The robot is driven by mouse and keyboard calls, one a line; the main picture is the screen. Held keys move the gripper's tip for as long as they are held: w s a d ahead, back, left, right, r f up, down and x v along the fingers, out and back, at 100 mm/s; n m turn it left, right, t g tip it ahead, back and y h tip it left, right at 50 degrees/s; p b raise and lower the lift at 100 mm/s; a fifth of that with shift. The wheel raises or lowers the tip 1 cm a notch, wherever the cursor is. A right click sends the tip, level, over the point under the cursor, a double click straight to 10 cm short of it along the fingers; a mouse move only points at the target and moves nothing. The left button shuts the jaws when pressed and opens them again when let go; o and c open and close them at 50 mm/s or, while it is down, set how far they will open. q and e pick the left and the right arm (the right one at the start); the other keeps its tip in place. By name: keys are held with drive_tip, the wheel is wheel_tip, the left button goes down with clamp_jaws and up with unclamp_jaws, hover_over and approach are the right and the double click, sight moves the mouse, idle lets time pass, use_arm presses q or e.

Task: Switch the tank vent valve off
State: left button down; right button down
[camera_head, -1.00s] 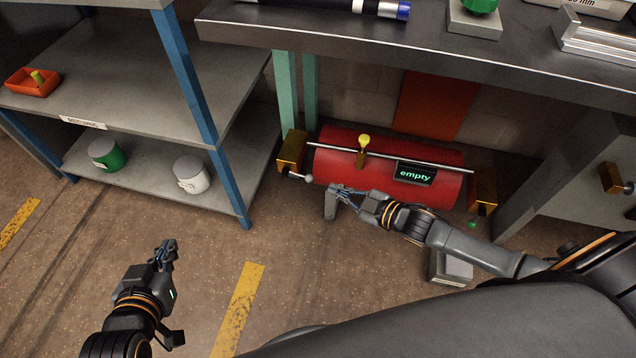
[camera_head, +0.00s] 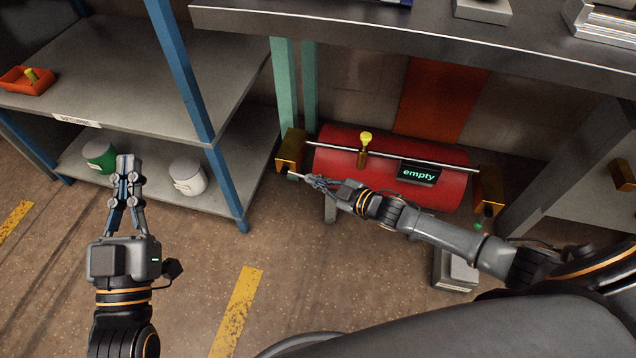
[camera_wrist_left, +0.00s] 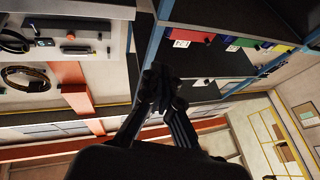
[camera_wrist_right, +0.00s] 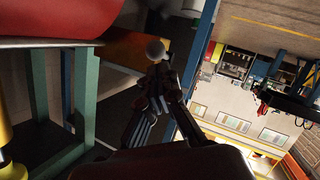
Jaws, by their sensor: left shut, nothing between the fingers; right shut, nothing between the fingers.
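The red tank (camera_head: 345,150) lies under the bench, with a display reading "empty" (camera_head: 418,173). A brass valve block (camera_head: 291,150) sits at its left end, with a small lever at its foot. A yellow-knobbed valve (camera_head: 365,140) stands on top, and another brass block (camera_head: 488,190) is at the right end. I cannot tell from labels which is the vent valve. My right gripper (camera_head: 308,179) is shut and empty, its tips at the left block's lever. The right wrist view shows the lever's grey ball (camera_wrist_right: 155,48) just beyond the fingertips; contact is unclear. My left gripper (camera_head: 128,165) is shut and empty, away from the tank.
A blue-posted shelf (camera_head: 190,80) stands left, holding a green can (camera_head: 100,155), a white can (camera_head: 187,176) and an orange tray (camera_head: 25,80). The bench top (camera_head: 400,35) overhangs the tank. Floor in front is largely clear.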

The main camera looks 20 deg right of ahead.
use_arm(q)
drive_tip(key=shift+s+r+t, duration=0.25)
drive_tip(key=shift+r+t, duration=0.05)
drive_tip(key=shift+r, duration=0.2)
